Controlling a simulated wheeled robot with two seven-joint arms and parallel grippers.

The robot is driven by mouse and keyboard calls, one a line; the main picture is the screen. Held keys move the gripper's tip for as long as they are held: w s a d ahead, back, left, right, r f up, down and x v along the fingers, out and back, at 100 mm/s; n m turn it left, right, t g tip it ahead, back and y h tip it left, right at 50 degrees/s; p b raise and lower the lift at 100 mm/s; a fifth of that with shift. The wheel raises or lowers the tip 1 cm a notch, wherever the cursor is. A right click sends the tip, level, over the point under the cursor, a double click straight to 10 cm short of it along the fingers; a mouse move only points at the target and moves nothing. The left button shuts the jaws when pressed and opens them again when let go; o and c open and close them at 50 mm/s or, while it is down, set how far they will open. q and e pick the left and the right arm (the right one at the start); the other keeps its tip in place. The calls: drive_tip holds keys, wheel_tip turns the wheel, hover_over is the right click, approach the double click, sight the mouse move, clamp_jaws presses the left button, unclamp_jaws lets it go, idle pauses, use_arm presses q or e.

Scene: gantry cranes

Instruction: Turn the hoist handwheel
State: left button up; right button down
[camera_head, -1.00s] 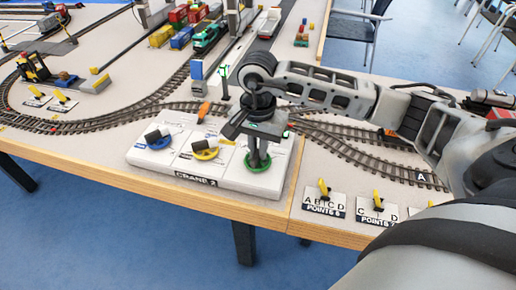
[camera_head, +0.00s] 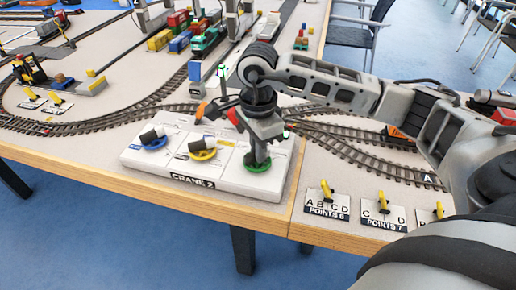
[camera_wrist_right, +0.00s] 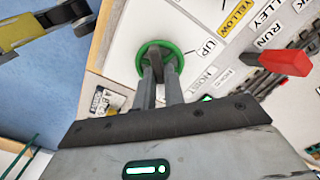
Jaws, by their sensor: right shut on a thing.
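The crane 2 control panel (camera_head: 218,183) is a white box at the table's front edge. Its green handwheel (camera_head: 257,168) is at the right end; the wrist view also shows the green rim (camera_wrist_right: 143,65), beside the label UP. My right gripper (camera_head: 258,158) points down at this wheel, its fingers shut on the wheel's dark middle grip. The fingers (camera_wrist_right: 162,72) hide part of the grip and rim. A yellow wheel (camera_head: 203,155) and a blue wheel (camera_head: 153,144) sit to the left on the panel. My left gripper is not in view.
Model tracks (camera_head: 355,155) run behind and right of the panel. Points levers stand on small plates (camera_head: 327,205) at the front right. An orange piece (camera_head: 200,112) and a red piece (camera_wrist_right: 287,62) are close behind the panel.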

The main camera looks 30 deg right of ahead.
drive_tip(key=shift+r, duration=0.1)
idle(0.4)
drive_tip(key=c, duration=1.5)
unclamp_jaws()
wheel_tip(320, 180, up, 16)
drive_tip(key=shift+f+p, duration=0.1)
drive_tip(key=shift+p, duration=0.65)
